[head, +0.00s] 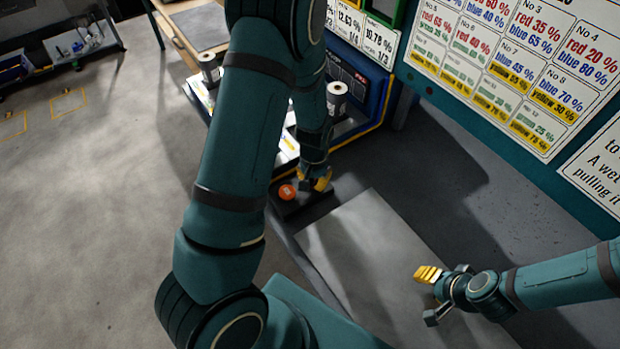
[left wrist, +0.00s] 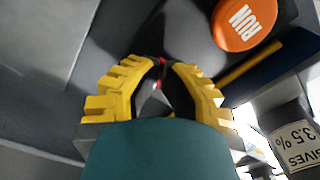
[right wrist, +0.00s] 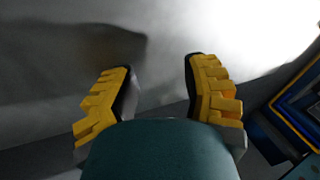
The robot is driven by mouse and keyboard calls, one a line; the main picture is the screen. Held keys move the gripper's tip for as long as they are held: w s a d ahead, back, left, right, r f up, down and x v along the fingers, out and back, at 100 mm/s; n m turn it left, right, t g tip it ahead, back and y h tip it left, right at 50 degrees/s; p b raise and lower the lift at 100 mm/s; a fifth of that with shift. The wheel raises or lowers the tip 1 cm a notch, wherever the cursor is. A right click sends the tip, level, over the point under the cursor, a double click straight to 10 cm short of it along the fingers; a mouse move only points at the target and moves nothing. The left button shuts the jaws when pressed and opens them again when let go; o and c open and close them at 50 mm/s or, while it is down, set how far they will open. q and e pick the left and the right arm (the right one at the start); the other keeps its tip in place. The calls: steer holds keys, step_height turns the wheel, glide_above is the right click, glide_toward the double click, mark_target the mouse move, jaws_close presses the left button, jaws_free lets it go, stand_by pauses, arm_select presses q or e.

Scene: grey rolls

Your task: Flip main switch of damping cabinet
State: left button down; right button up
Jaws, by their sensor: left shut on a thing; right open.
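The round orange RUN button (head: 287,192) sits on a dark panel (head: 304,212) at the end of the grey cabinet (head: 375,255). In the left wrist view the RUN button (left wrist: 245,24) is at the upper right. My left gripper (head: 320,183) is right beside the button, its yellow fingers closed on a small dark switch (left wrist: 157,88) with red near it. The fingers hide most of the switch, so I cannot tell its position. My right gripper (head: 430,296) is open and empty over the right side of the cabinet; in the right wrist view nothing is between its fingers (right wrist: 160,75).
Grey rolls (head: 337,95) stand on a blue-edged unit (head: 375,105) behind the panel. A green board with a chart (head: 520,75) runs along the right. The floor (head: 90,190) on the left is clear. My left arm covers the middle of the head view.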

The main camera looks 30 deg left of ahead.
arm_select(q)
steer(key=shift+s+f+b, duration=0.15)
steer(key=shift+f+b, duration=0.15)
steer(key=shift+f, duration=0.2)
arm_select(e)
steer(key=shift+s+d+f, duration=0.1)
steer(key=shift+s+f, duration=0.1)
steer(key=shift+f, duration=0.5)
arm_select(q)
steer(key=r+p, duration=0.1)
steer(key=w+r+p, duration=0.1)
steer(key=r+p, duration=0.1)
steer(key=shift+r, duration=0.1)
arm_select(e)
steer(key=shift+w+r, duration=0.15)
steer(key=shift+r, duration=0.4)
steer(key=shift+w+r, duration=0.15)
steer(key=shift+r, duration=0.4)
arm_select(q)
steer(key=shift+s+r+p, duration=0.15)
steer(key=shift+r+p, duration=1.3)
steer(key=shift+r, duration=0.45)
arm_select(e)
steer(key=shift+s+r, duration=0.1)
steer(key=shift+r, duration=1.5)
